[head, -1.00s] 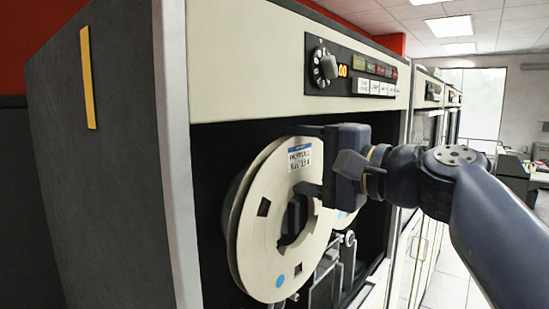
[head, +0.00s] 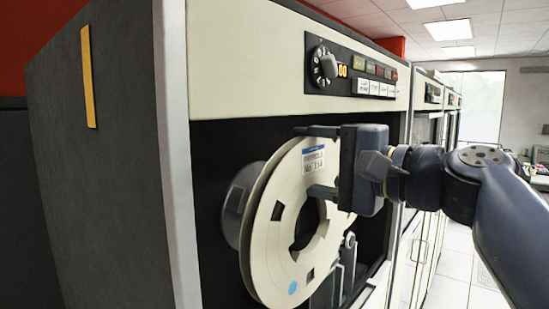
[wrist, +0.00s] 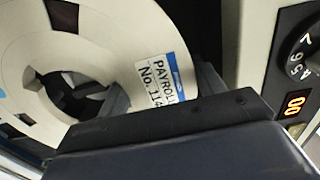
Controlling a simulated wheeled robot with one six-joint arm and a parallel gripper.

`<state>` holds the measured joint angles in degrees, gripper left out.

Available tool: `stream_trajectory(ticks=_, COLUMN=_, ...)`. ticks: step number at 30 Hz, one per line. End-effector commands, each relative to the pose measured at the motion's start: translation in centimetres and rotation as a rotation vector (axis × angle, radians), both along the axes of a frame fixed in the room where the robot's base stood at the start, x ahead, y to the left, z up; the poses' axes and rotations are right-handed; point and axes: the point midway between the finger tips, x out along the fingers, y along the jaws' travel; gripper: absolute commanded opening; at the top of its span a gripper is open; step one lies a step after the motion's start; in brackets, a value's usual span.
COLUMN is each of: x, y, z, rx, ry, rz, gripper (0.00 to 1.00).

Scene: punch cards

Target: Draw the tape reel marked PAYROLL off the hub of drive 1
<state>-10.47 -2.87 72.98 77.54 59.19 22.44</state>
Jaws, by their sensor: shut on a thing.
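The cream tape reel (head: 291,246) carries a white and blue label (head: 313,158); in the wrist view this label (wrist: 165,84) reads PAYROLL. My gripper (head: 318,161) is shut on the reel, its fingers at the reel's upper right part beside the label. The reel stands upright, clear of the drive's hub (head: 238,203), which shows as a grey disc behind it to the left. The reel (wrist: 38,60) also fills the left of the wrist view. The inner side of the grip is partly hidden.
The drive cabinet (head: 246,95) has a cream top panel with a knob (head: 327,66) and lit buttons. Its dark recess surrounds the reel, with metal tape-path parts (head: 347,262) close below right. More cabinets (head: 428,190) stand to the right.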

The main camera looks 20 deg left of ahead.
Motion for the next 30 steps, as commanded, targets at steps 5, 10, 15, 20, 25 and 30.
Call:
stream_trajectory(ticks=5, x=-0.2, y=-0.4, z=0.1, rx=0.002, ry=-0.002, rz=0.001, gripper=0.24)
stream_trajectory(ticks=10, x=-0.4, y=-0.8, z=0.1, rx=0.002, ry=-0.002, rz=0.000, gripper=0.24)
stream_trajectory(ticks=15, x=-0.5, y=-1.1, z=0.1, rx=0.002, ry=-0.002, rz=0.000, gripper=0.24)
stream_trajectory(ticks=20, x=-0.6, y=-1.2, z=0.1, rx=0.002, ry=-0.002, rz=0.001, gripper=0.24)
stream_trajectory(ticks=25, x=-0.6, y=-1.2, z=0.2, rx=0.002, ry=-0.002, rz=0.001, gripper=0.24)
stream_trajectory(ticks=30, x=-0.6, y=-1.3, z=0.1, rx=0.002, ry=-0.003, rz=0.000, gripper=0.24)
